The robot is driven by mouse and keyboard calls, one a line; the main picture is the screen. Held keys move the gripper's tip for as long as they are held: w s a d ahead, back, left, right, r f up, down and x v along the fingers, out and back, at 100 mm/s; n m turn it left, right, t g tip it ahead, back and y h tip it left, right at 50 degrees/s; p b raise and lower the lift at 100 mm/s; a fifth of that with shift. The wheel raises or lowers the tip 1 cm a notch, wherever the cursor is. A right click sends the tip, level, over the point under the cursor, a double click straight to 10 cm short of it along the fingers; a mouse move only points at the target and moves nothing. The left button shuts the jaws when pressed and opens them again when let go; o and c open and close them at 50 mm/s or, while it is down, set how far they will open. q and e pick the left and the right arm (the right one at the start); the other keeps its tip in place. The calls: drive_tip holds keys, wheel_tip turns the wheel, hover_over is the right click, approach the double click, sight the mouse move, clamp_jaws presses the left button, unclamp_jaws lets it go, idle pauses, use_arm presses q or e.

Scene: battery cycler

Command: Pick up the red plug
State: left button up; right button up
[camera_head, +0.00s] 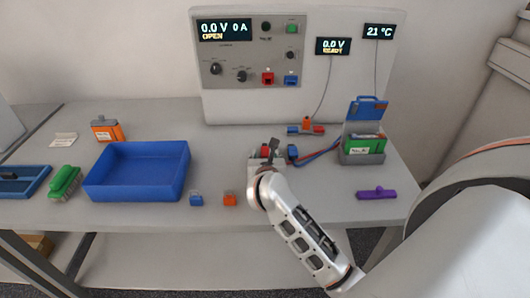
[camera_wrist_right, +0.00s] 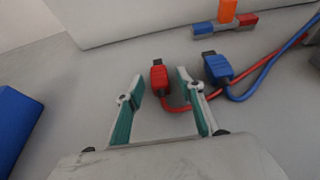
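The red plug (camera_wrist_right: 160,78) lies on the grey table with its red cable running off to the right. The fingers are apart and nothing is held. In the head view the red plug (camera_head: 265,150) is partly hidden by my right gripper (camera_head: 266,155), which is low over the table. My left gripper is not in either view.
A blue plug (camera_wrist_right: 217,68) lies right of the red plug; it also shows in the head view (camera_head: 292,152). Behind are an orange-and-red-and-blue piece (camera_head: 306,128) and the cycler panel (camera_head: 250,90). A blue tray (camera_head: 138,193) stands left. A battery in a grey holder (camera_head: 362,156) stands right.

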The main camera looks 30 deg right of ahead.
sight(265, 155)
clamp_jaws()
idle(0.3)
drive_tip(key=shift+w+r, duration=0.1)
drive_tip(key=shift+r, duration=0.5)
wheel_tip(265, 155, up, 19)
drive_tip(key=p, duration=0.2)
drive_tip(key=shift+f, duration=0.1)
